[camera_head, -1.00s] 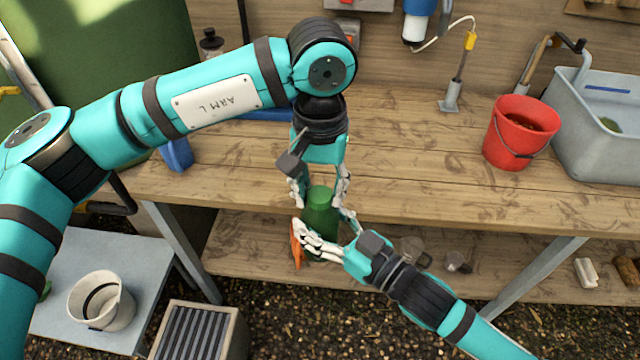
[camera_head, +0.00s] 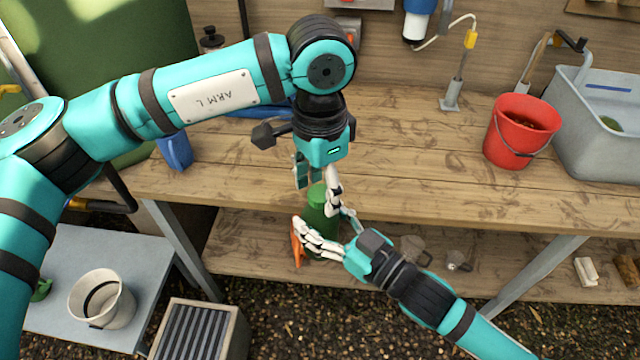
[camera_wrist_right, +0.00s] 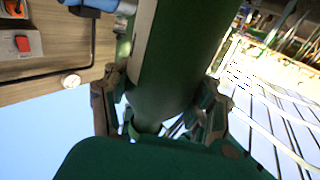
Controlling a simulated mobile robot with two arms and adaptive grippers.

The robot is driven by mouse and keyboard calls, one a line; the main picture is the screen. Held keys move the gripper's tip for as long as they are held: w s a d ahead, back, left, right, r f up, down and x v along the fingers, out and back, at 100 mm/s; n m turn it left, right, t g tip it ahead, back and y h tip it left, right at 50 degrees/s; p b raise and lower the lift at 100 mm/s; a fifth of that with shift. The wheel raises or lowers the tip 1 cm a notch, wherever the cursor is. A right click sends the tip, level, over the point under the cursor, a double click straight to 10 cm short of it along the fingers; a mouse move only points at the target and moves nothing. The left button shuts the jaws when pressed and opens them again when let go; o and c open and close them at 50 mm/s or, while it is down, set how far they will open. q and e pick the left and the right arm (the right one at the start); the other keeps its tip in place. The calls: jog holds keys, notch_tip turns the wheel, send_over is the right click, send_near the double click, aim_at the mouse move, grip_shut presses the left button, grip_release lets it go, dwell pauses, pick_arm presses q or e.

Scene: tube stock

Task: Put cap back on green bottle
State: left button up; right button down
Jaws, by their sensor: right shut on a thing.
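The green bottle (camera_head: 319,215) stands upright in front of the table edge, held in the air by my right gripper (camera_head: 324,230), whose pale fingers are shut around its body. In the right wrist view the dark green bottle (camera_wrist_right: 180,60) fills the space between the fingers (camera_wrist_right: 160,108). My left gripper (camera_head: 317,183) points down from above, with its fingers on either side of the bottle's green top. I cannot make out a separate cap there, nor whether the left fingers press on the top or stand apart from it.
The wooden table (camera_head: 420,150) is mostly clear in the middle. A red bucket (camera_head: 517,138) and a grey tub (camera_head: 598,140) stand at its right. A lower shelf (camera_head: 385,262) holds clear cups. A white bucket (camera_head: 102,300) stands on a low grey bench at left.

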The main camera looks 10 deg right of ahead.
pick_arm(q)
jog(key=shift+r, duration=2.25)
jog(key=shift+c, duration=0.5)
